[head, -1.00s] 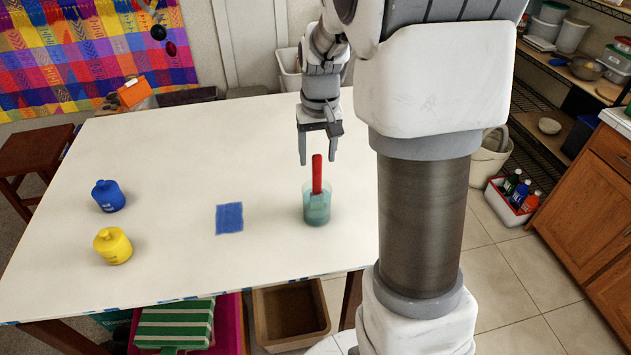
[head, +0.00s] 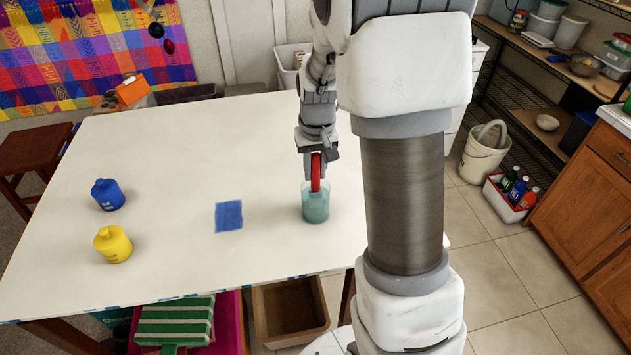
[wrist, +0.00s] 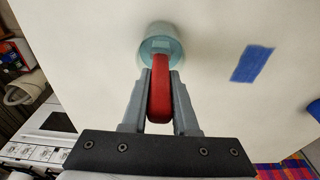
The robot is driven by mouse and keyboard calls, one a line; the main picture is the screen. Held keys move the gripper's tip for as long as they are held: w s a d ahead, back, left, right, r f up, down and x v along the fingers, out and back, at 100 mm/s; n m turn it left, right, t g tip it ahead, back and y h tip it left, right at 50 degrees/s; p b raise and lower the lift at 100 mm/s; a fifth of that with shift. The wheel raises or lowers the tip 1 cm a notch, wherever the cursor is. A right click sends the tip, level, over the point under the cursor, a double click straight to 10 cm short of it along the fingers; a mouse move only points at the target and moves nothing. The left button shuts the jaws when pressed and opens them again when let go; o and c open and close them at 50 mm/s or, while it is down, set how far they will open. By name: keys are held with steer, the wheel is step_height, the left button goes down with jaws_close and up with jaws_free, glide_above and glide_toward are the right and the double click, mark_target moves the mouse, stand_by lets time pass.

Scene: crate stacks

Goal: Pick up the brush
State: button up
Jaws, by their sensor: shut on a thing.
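The brush shows as a red handle (head: 316,171) standing up out of a translucent teal cup (head: 316,208) on the white table. Its lower end is inside the cup and not clear to see. My gripper (head: 317,168) is above the cup and shut on the red handle. In the wrist view the two grey fingers of my gripper (wrist: 160,98) lie on either side of the red handle (wrist: 160,85), and the cup (wrist: 160,40) is just beyond the fingertips.
A blue square (head: 229,216) lies flat on the white table (head: 160,160), left of the cup. A blue pot (head: 107,195) and a yellow pot (head: 113,244) stand further left. The table between them is clear.

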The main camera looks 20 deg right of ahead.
jaws_close()
steer(key=shift+r, duration=0.4)
step_height(320, 180, up, 9)
steer(key=shift+f, duration=0.1)
step_height(320, 180, down, 9)
steer(key=b, duration=0.7)
steer(key=shift+f+b, duration=0.3)
steer(key=shift+f, duration=0.1)
stand_by(1.8)
steer(key=shift+r+p, duration=2.75)
steer(key=shift+r, duration=0.9)
